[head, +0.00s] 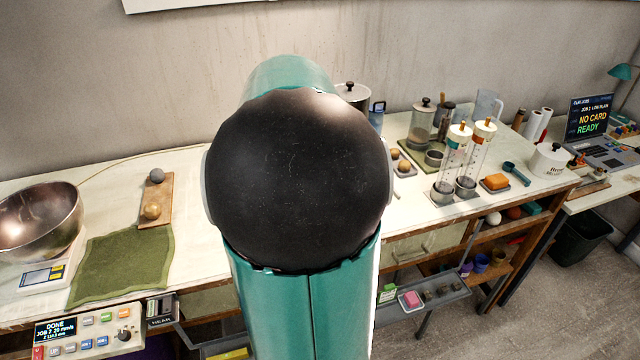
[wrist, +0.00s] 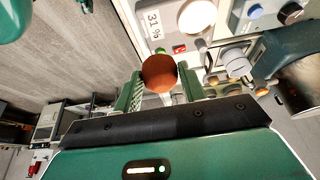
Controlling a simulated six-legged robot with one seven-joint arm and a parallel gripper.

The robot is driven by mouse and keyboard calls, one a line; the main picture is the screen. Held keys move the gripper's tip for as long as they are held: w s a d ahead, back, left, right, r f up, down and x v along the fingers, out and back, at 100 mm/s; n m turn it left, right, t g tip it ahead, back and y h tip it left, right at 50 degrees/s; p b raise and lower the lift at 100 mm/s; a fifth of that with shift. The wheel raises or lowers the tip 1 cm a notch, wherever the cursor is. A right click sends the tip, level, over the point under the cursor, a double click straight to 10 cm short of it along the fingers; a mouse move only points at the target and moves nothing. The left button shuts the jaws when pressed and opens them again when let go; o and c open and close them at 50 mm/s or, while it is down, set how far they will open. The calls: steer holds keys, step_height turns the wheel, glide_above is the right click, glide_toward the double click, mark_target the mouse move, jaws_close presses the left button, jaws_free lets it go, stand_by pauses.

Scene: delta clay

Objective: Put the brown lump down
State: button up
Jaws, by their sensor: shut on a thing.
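A reddish-brown round lump (wrist: 159,73) is between the two green ribbed fingers of my gripper (wrist: 160,88) in the wrist view. My gripper is shut on it, and the lump sticks out past the fingers. In the head view my own arm fills the middle, so my gripper and the lump are hidden there. Beyond the lump, the wrist view shows a white device with a display reading 31% (wrist: 153,24) and a pale round disc (wrist: 197,17). I cannot tell how high the lump is above any surface.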

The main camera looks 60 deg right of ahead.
steer(key=w+d+f, duration=0.1)
steer(key=d+f, duration=0.1)
steer(key=w+d+f, duration=0.1)
steer(key=d+f, duration=0.1)
steer(key=w+d+f, duration=0.1)
steer(key=d+f, duration=0.2)
steer(key=shift+w, duration=0.2)
steer(key=shift+w+d+f, duration=0.1)
steer(key=shift+f, duration=0.8)
steer(key=shift+w+d+f, duration=0.1)
steer(key=shift+f, duration=0.75)
steer(key=shift+f, duration=0.2)
steer(key=o, duration=1.1)
